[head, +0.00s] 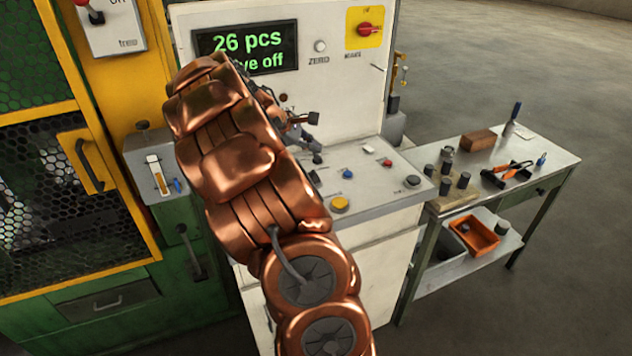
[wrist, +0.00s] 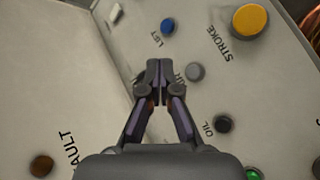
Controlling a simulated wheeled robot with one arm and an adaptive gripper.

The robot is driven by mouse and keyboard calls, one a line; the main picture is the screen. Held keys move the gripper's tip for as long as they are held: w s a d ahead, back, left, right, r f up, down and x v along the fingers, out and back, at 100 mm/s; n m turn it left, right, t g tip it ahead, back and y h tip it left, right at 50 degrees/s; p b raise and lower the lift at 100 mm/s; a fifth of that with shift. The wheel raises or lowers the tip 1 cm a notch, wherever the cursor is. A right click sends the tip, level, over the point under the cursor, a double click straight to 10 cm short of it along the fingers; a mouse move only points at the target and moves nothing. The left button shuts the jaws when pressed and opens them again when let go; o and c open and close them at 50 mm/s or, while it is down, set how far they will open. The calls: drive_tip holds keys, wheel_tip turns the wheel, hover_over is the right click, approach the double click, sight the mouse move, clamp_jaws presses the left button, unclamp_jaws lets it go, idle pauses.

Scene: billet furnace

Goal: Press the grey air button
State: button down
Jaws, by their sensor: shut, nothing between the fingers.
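The grey air button (wrist: 195,71) shows in the wrist view on the sloped panel, just right of my fingertips, with its label partly hidden behind the gripper. My gripper (wrist: 157,66) is shut with its fingertips together and empty. The fingertips appear beside the button in the picture, not over it; I cannot tell their height above the panel. In the head view my gripper (head: 316,156) is over the left part of the control desk, partly behind my copper arm. I cannot make out the grey button in the head view.
Near the grey button are a blue button (wrist: 168,27), a large yellow stroke button (wrist: 250,20), a black oil button (wrist: 222,124) and a green button (wrist: 253,173). The upright panel carries a display (head: 247,50) and a red switch (head: 365,29). A tool bench (head: 540,168) stands right.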

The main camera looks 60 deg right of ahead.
sight(314, 182)
drive_tip(key=shift+d, duration=0.4)
drive_tip(key=shift+f, duration=0.25)
drive_tip(key=shift+f+b, duration=2.35)
drive_tip(key=shift+f, duration=1.9)
drive_tip(key=shift+f, duration=0.1)
drive_tip(key=shift+f, duration=0.3)
drive_tip(key=shift+f+b, duration=0.35)
drive_tip(key=shift+f, duration=0.1)
drive_tip(key=shift+r, duration=0.2)
drive_tip(key=shift+r+p, duration=0.45)
drive_tip(key=shift+r, duration=0.25)
